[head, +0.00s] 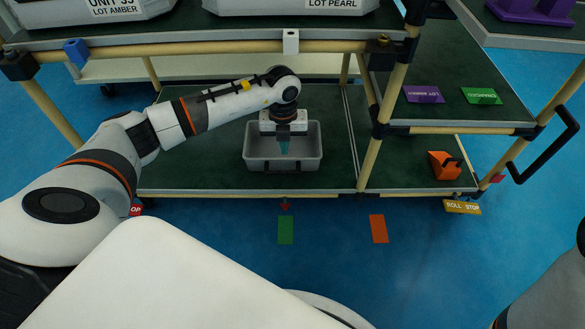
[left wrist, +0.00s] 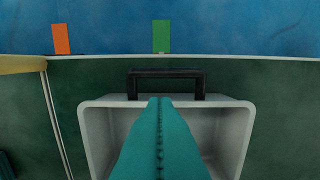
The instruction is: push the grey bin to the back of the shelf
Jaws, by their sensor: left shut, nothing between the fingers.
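The grey bin (head: 262,164) stands on the dark green lower shelf (head: 205,160), near its front edge. In the left wrist view the bin (left wrist: 242,130) shows its open top and a black handle (left wrist: 166,74) on the side facing the shelf's front edge. My left gripper (head: 284,150) points down over the bin's open inside. Its teal fingers (left wrist: 158,110) are shut together with nothing between them. Whether the fingertips touch the bin's floor or walls I cannot tell. My right gripper is not in view.
The upper shelf (head: 210,38) with labelled grey units lies above my left forearm. A rack post (head: 384,105) stands right of the bin. An orange block (head: 443,165) sits on the right shelf. Green (head: 286,230) and orange (head: 379,229) markers lie on the floor. The shelf beside the bin is clear.

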